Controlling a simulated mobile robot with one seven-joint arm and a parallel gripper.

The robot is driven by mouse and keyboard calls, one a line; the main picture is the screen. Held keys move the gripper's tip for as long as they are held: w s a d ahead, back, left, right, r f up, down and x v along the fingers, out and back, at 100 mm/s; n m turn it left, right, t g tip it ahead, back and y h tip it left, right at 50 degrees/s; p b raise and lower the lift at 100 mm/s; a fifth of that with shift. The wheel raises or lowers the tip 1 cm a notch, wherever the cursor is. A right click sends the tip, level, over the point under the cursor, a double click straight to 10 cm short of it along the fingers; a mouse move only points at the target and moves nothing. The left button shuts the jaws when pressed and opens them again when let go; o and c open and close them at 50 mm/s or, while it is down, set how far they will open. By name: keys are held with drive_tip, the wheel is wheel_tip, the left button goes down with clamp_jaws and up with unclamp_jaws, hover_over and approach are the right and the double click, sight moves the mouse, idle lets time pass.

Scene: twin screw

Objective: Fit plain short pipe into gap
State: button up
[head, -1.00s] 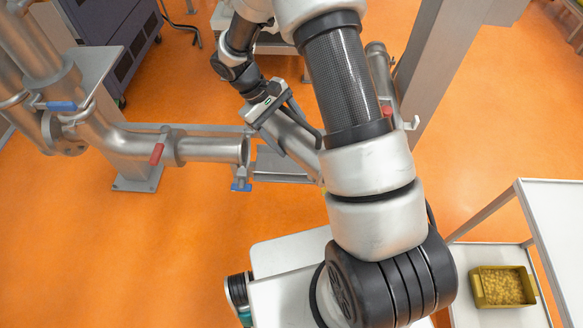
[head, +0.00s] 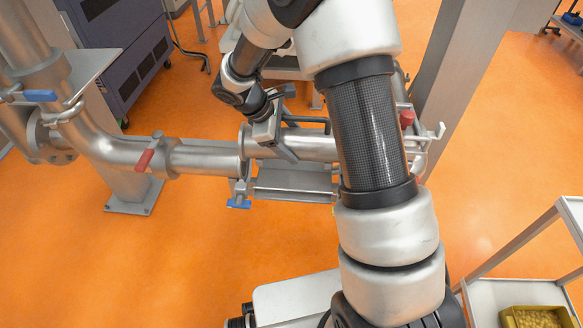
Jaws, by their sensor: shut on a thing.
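My gripper (head: 276,138) is shut on the plain short pipe (head: 312,146), a bare steel tube. The short pipe lies nearly level, in line with the left fixed pipe (head: 205,157). Its left end is at or very close to that pipe's open end; I cannot tell whether they touch. A metal cradle (head: 293,183) is just below the short pipe. An open clamp with a blue handle (head: 239,202) hangs at the left joint. My arm hides the short pipe's right end and most of the right joint.
A red-handled valve (head: 146,158) sits on the left pipe. Fixed piping with a red knob (head: 406,119) and a grey column (head: 445,90) stand right of my arm. A white cart (head: 520,295) with a yellow bin (head: 533,317) is at lower right.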

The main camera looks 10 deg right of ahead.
wheel_tip(320, 180, down, 9)
drive_tip(key=shift+b, duration=0.95)
drive_tip(key=shift+f, duration=0.2)
drive_tip(key=o, duration=1.9)
